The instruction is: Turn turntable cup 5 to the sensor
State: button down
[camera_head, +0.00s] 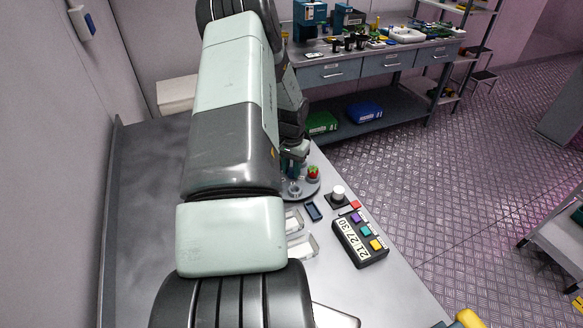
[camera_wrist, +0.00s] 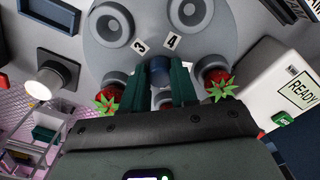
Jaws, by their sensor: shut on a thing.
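The grey round turntable (camera_wrist: 120,50) fills the upper middle of the wrist view, with labels 3 and 4 legible; no label 5 shows. Two cups near those labels look empty. Red strawberries with green leaves sit left (camera_wrist: 107,102) and right (camera_wrist: 218,84) of my fingers. My gripper (camera_wrist: 170,92) has its dark green fingers shut on a blue-grey post at the turntable, partly hidden between them. In the head view the turntable (camera_head: 297,196) shows only its right part, with one strawberry (camera_head: 313,172); my arm hides the rest.
A white box with a READY screen (camera_wrist: 301,90) stands right of the turntable in the wrist view. In the head view, a white knob (camera_head: 338,192), a button box (camera_head: 360,242) and clear trays (camera_head: 302,247) lie nearby. A workbench (camera_head: 380,63) stands behind.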

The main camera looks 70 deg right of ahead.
jog(key=shift+m, duration=2.2)
jog(key=c, duration=0.9)
grip_release()
jog(key=shift+o, duration=0.2)
jog(key=shift+r, duration=0.1)
notch_tip(320, 180, up, 11)
notch_tip(320, 180, up, 11)
send_over(291, 169)
dwell(0.3)
